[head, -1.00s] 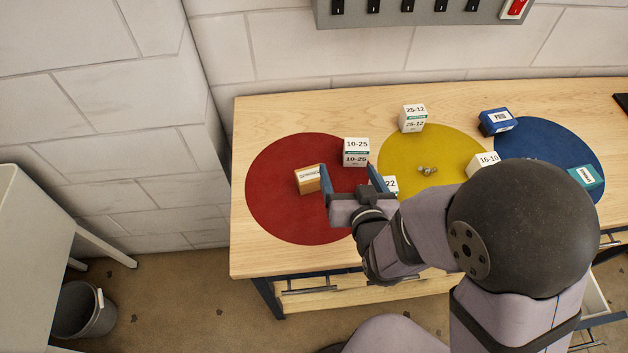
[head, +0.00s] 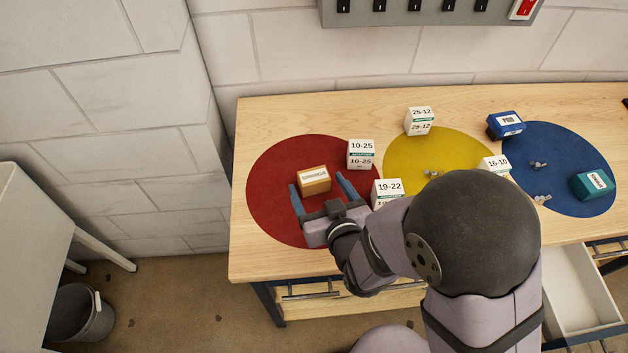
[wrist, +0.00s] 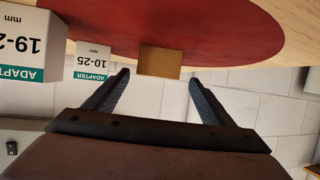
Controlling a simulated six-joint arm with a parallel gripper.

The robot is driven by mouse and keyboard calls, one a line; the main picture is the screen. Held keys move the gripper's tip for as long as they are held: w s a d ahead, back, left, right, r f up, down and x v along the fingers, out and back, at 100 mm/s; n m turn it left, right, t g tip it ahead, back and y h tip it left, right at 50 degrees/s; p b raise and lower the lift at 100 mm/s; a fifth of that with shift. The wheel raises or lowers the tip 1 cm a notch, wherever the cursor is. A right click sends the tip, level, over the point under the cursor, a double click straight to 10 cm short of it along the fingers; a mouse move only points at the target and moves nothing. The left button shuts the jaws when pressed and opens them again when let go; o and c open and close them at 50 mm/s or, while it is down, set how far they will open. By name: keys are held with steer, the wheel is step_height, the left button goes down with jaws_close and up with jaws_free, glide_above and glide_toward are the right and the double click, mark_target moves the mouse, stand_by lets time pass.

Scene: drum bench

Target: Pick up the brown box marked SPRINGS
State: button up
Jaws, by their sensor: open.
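The brown box marked SPRINGS (head: 314,185) sits on the red circle (head: 270,211) at the left of the bench, its white label on top. It also shows as a plain brown face in the wrist view (wrist: 160,62). My gripper (head: 317,187) is open and empty. Its two blue fingers point toward the box, one on each side of its line. In the wrist view the box lies ahead, between the lines of the fingertips (wrist: 158,77). I cannot tell whether the fingers touch the box.
A white 10-25 box (head: 360,154) stands just right of the brown box. A white 19-22 box (head: 386,190) stands close to the right finger. On the yellow circle (head: 396,152) and blue circle (head: 560,150) lie small metal parts. A blue box (head: 506,125) and teal box (head: 592,184) stand at right.

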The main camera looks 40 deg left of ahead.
mark_target(315, 180)
steer(key=shift+p+x, duration=0.8)
steer(key=shift+x, duration=1.7)
steer(key=shift+w+d, duration=0.1)
steer(key=shift+w, duration=0.05)
steer(key=c, duration=1.2)
